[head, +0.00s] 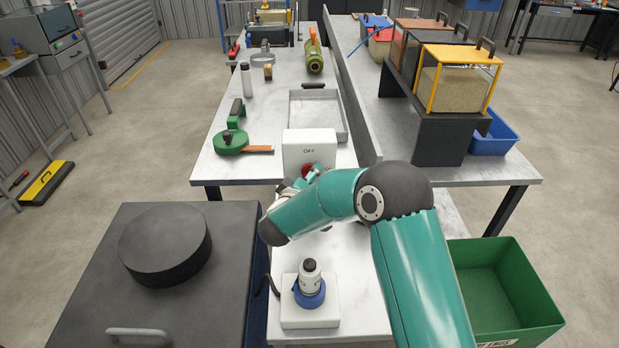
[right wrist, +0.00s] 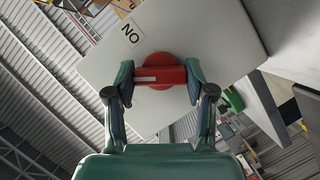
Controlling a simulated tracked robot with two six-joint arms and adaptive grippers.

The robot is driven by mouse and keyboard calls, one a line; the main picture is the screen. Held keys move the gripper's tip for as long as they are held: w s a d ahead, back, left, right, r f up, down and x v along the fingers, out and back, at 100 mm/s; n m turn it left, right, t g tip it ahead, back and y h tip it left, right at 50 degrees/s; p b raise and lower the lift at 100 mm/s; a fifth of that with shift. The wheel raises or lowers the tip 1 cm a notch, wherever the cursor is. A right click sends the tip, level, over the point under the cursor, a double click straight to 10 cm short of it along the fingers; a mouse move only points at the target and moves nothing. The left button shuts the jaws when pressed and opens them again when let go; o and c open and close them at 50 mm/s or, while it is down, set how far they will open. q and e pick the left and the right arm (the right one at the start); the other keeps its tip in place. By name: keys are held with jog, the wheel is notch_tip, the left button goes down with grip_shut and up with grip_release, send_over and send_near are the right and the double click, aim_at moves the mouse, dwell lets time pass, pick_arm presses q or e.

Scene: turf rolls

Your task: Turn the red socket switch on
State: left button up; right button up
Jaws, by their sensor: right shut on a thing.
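The red socket switch (head: 312,170) is a round dial with a bar handle on the front of a white box (head: 309,141). The word OFF is printed above it in the head view. In the right wrist view the red handle (right wrist: 172,76) has a white mark at its left end, and an ON label (right wrist: 131,33), upside down, lies to its upper left. My right gripper (right wrist: 160,76) is shut on the handle, one finger at each end. In the head view my right arm partly hides the switch. My left gripper is not in view.
A white block (head: 310,315) with a blue-ringed, dark-capped piece stands in front. A dark cabinet (head: 110,270) is at left, a green bin (head: 500,290) at right. A metal tray (head: 318,100) lies behind the box; a green tool (head: 230,140) lies left.

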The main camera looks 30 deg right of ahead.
jog(key=shift+s+d+f+m+t+y+b, duration=0.1)
jog(key=shift+m+t+y+b, duration=0.15)
jog(key=shift+m+y+b, duration=1.25)
jog(key=shift+s+m+t+y+b, duration=0.1)
jog(key=shift+m+t+y+b, duration=0.25)
jog(key=shift+m+y, duration=1.2)
jog(key=shift+m+h, duration=0.55)
jog(key=shift+m, duration=0.2)
jog(key=o, duration=1)
jog(key=shift+c, duration=0.2)
jog(key=shift+o, duration=1)
jog(key=shift+w, duration=0.1)
jog(key=shift+r, duration=0.2)
